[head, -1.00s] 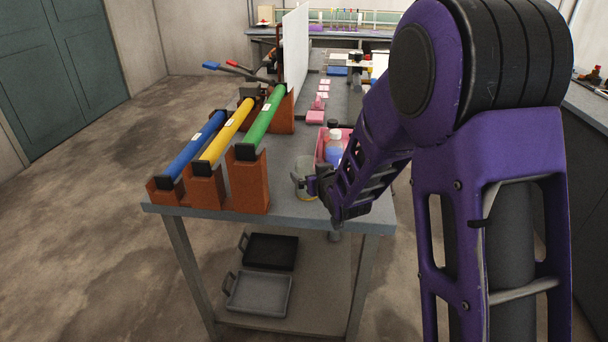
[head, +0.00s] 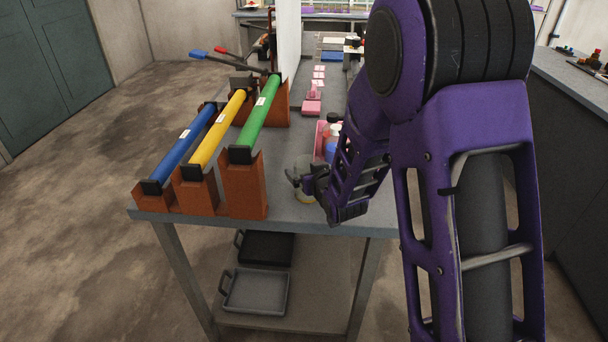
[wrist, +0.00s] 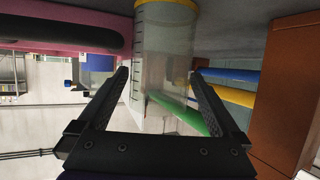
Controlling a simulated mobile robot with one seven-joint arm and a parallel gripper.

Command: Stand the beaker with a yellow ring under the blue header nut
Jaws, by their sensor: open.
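The clear beaker with a yellow ring (head: 303,168) stands near the front of the table, right of the rust-red pipe supports. In the wrist view the beaker (wrist: 162,60) fills the gap between my fingertips, with its yellow ring at the top of the picture. My gripper (head: 308,182) is open at the beaker, one finger on each side; whether a finger touches it I cannot tell. It also shows in the wrist view (wrist: 160,78). The blue pipe (head: 184,145) slopes on the supports at left, with a black lower end. I cannot make out a blue header nut.
A yellow pipe (head: 222,128) and a green pipe (head: 262,112) lie beside the blue one. A pink tray (head: 320,140) with bottles stands just behind the beaker and my gripper. A white panel (head: 288,38) rises farther back. Trays (head: 256,291) lie on the lower shelf.

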